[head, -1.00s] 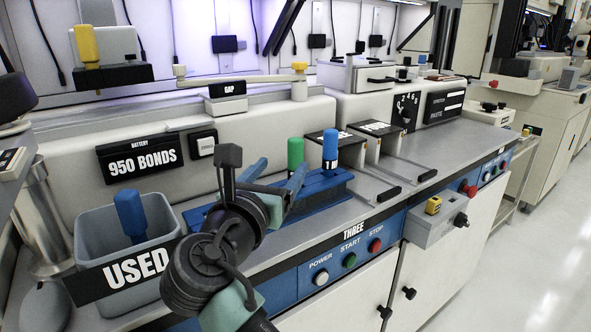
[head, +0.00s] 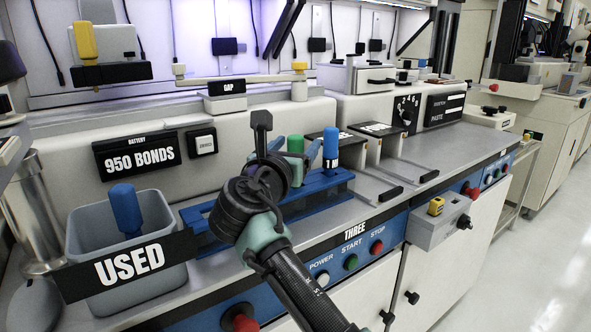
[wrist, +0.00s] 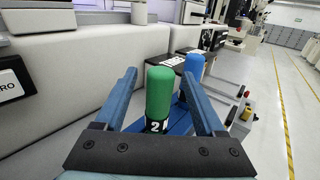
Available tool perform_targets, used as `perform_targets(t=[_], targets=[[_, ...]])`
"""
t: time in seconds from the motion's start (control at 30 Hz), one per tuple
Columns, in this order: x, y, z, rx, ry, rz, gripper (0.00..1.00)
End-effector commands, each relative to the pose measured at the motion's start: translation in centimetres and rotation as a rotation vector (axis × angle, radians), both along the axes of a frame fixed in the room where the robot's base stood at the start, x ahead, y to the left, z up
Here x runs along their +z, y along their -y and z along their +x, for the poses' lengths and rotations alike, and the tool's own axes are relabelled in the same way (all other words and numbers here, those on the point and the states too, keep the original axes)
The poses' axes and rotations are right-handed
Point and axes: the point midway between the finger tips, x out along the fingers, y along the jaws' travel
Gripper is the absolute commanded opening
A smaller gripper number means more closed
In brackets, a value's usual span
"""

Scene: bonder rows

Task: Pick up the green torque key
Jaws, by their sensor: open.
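The green torque key (head: 295,147) stands upright in the blue rack (head: 196,216) on the bench, partly hidden by my arm in the head view. In the wrist view the green key (wrist: 159,92) appears between my two blue fingers, with a dark band marked 2 below its green grip. My gripper (wrist: 160,74) is open, its fingers apart on either side of the key with gaps showing. My gripper also shows in the head view (head: 296,147). How deep the fingers reach around the key is hard to tell.
A blue key (head: 330,146) stands in the rack just right of the green one; it also shows in the wrist view (wrist: 193,68). A grey bin labelled USED (head: 80,232) holds another blue key (head: 126,210). Machine housings (head: 240,125) rise behind the rack.

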Motion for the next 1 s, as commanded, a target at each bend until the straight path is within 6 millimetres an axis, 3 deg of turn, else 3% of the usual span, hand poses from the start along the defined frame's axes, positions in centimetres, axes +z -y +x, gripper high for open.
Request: perform_targets(t=[0.17,0.57,1.0], targets=[[0.02,-0.01,-0.01,0.0,0.0,0.0,0.71],[-0.02,-0.01,-0.02,0.0,0.0,0.0,0.0],[0.65,-0.01,-0.03,0.0,0.002,-0.001,0.0]])
